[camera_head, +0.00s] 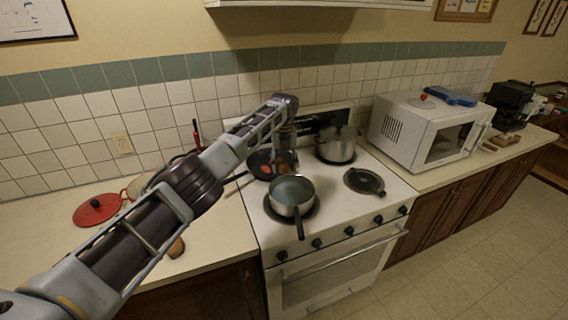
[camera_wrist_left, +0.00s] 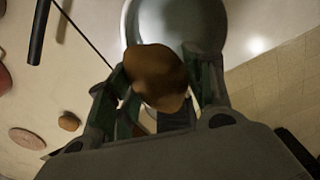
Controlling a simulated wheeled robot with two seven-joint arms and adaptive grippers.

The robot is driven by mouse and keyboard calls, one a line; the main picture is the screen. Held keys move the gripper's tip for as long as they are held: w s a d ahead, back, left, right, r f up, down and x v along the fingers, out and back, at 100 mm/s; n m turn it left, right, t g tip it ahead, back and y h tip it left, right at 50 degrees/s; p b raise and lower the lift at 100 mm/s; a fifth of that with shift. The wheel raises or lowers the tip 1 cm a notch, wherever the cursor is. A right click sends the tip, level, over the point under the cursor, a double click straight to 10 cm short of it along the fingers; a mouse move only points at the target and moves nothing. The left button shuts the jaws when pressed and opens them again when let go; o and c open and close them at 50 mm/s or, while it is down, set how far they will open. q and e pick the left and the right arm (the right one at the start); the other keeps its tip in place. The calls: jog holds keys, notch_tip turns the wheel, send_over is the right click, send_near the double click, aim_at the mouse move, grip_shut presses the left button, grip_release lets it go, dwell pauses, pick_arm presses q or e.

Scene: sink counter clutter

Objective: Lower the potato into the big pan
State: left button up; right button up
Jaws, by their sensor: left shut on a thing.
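The potato (camera_wrist_left: 157,75) is brown and lumpy, held between the fingers of my left gripper (camera_wrist_left: 160,92) in the wrist view. My left gripper (camera_head: 284,162) is over the back left of the stove in the head view, and the arm hides much around it. A dark wide pan (camera_head: 259,166) sits on the back left burner, partly behind the gripper. A grey round vessel (camera_wrist_left: 180,25) shows beyond the potato in the wrist view; I cannot tell which one. Contact between potato and pan cannot be made out. My right gripper is not in view.
A saucepan (camera_head: 291,190) stands on the front left burner, its handle toward the front. A steel pot (camera_head: 337,149) is at the back right. A microwave (camera_head: 428,130) stands right; a red lid (camera_head: 97,209) lies left.

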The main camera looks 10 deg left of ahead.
pick_arm(q)
jog(key=shift+f, duration=1.05)
jog(key=shift+f+b, duration=0.8)
jog(key=shift+f, duration=0.6)
jog(key=shift+f+b, duration=1.5)
jog(key=shift+f, duration=0.85)
jog(key=shift+f+b, duration=0.35)
jog(key=shift+f, duration=0.2)
jog(key=shift+c, duration=1.4)
jog(key=o, duration=1.4)
